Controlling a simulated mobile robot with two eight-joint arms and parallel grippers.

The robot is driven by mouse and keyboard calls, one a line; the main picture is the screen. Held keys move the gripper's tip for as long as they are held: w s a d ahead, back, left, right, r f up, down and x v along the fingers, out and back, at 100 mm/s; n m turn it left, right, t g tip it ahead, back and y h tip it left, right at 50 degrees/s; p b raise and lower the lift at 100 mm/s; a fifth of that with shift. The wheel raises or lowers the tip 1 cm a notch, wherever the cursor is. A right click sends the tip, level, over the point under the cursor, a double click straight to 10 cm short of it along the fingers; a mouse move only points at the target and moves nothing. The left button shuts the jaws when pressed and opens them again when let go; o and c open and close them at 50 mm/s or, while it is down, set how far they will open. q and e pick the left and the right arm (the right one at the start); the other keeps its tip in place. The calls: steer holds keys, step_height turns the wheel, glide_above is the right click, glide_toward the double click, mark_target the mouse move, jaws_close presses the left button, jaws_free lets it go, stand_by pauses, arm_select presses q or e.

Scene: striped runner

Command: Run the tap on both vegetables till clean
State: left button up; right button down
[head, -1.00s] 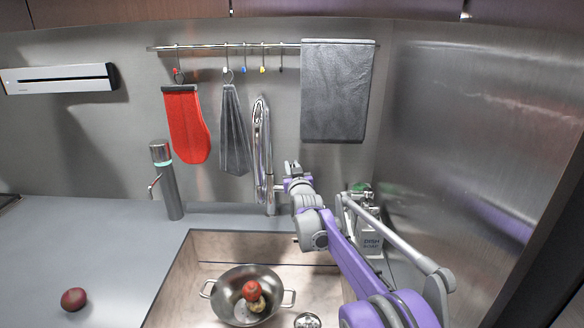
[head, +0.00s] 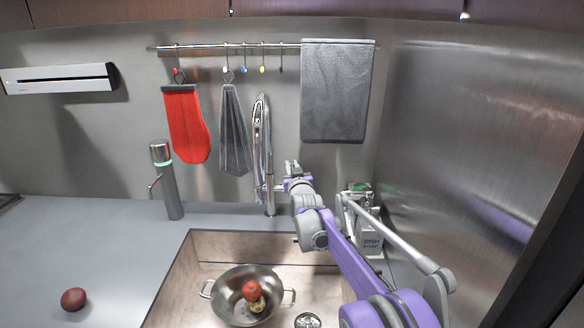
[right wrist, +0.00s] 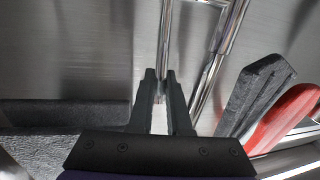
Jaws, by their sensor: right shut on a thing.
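The chrome tap (head: 262,140) stands behind the sink, with its tall curved spout. My right gripper (head: 283,187) is at the tap's side, at the height of its lever. In the right wrist view the fingers (right wrist: 160,76) are shut on a thin metal rod, which I take to be the tap lever. I can make out no water stream. My left gripper is not in view.
The sink (head: 205,245) is otherwise open, with a drain (head: 307,321) beside the colander. A dark red round item (head: 73,299) lies on the left counter. A red mitt (head: 186,125) and grey cloths hang behind.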

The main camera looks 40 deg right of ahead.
stand_by(0.5)
steer(key=s+a+t+b, duration=0.1)
steer(key=s+a+f+t+h+b, duration=0.1)
steer(key=t+b, duration=0.1)
steer(key=shift+s+f+n+t+h+b, duration=0.2)
steer(key=shift+f+n+t+h+b, duration=0.1)
steer(key=shift+n, duration=0.1)
steer(key=c, duration=0.9)
jaws_free()
steer(key=shift+o, duration=0.2)
steer(key=v, duration=1.1)
steer(key=shift+b, duration=0.3)
steer(key=shift+r, duration=0.1)
